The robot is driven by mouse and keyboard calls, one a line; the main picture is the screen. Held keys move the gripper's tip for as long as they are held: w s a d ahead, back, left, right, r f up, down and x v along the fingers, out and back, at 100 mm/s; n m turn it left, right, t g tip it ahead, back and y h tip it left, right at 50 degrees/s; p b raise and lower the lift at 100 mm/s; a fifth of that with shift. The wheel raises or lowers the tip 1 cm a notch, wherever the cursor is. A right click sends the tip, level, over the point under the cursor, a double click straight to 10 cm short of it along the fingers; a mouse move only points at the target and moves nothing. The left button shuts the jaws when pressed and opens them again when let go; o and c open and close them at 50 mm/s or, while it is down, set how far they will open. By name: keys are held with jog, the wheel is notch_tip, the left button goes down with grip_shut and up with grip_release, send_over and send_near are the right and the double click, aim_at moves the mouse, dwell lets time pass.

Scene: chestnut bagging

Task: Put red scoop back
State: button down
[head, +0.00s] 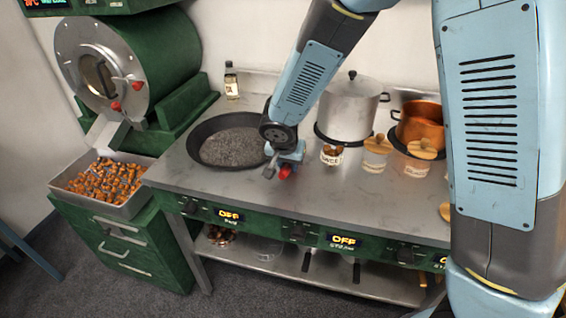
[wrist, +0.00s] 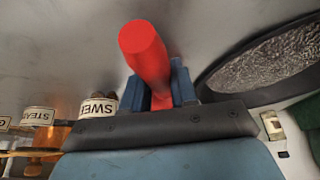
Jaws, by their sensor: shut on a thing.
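The red scoop's handle (wrist: 145,50) sticks out between the two blue fingers of my gripper (wrist: 160,88) in the wrist view. My gripper is shut on it. In the head view my gripper (head: 287,158) is low over the steel counter, just right of the black pan, and only a small red part of the scoop (head: 286,171) shows. The rest of the scoop is hidden, and I cannot tell whether it touches the counter.
The black pan (head: 205,125) holds grey grainy stuff. Right of my gripper stand a labelled jar (head: 331,156), a steel pot (head: 350,105), a copper pot (head: 420,122) and wooden-lidded jars (head: 376,151). A chestnut tray (head: 135,205) is at left. The front counter is mostly clear.

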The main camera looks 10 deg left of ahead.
jog(key=shift+f, duration=0.35)
dwell(0.3)
jog(key=c, duration=0.8)
grip_release()
